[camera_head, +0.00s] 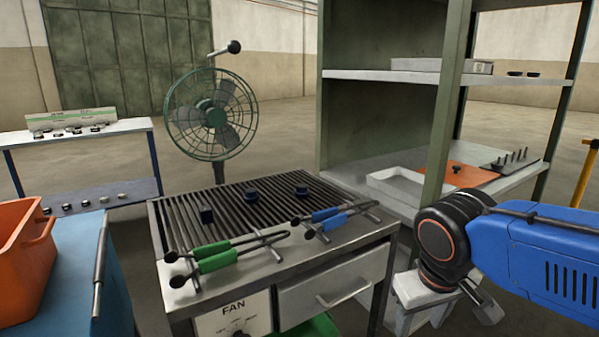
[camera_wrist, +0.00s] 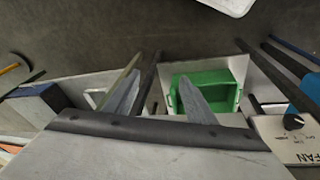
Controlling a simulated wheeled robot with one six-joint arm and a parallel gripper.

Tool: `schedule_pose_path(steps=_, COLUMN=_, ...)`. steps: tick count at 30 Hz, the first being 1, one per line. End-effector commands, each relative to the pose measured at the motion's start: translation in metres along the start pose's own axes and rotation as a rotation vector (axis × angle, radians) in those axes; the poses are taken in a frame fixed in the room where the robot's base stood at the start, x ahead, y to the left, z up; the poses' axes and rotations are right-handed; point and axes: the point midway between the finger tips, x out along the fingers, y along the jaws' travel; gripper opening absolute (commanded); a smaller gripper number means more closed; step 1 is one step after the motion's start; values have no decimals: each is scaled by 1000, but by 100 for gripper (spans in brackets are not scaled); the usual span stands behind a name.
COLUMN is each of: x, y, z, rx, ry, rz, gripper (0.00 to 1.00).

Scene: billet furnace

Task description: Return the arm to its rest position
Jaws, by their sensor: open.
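My blue arm (camera_head: 540,255) reaches in from the right edge in the head view, with its dark wrist joint beside the right end of the grill table. In the wrist view, my gripper (camera_wrist: 160,88) shows two grey fingers spread apart with nothing between them. A green bin (camera_wrist: 225,76) shows beyond the right finger, below in the scene. In the head view, the gripper's fingers are not clearly seen behind and below the wrist.
The grill table (camera_head: 378,228) carries green-handled tongs (camera_head: 215,255), blue-handled tongs (camera_head: 325,215) and several dark blocks. A green shelf rack (camera_head: 435,150) with a white tray (camera_head: 395,187) stands close behind the arm. A fan (camera_head: 212,112) stands behind; an orange bin (camera_head: 25,260) is at left.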

Motion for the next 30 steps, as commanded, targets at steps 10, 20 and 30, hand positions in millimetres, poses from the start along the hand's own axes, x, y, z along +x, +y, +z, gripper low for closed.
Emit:
schedule_pose_path(steps=10, x=14, y=38, z=38, rx=142, ry=105, rz=-48, gripper=50)
schedule_pose_path(steps=20, x=21, y=52, z=57, rx=212, ry=178, rz=-53, gripper=50)
schedule_pose_path(steps=30, x=22, y=52, z=58, rx=214, ry=182, rz=-53, gripper=50)
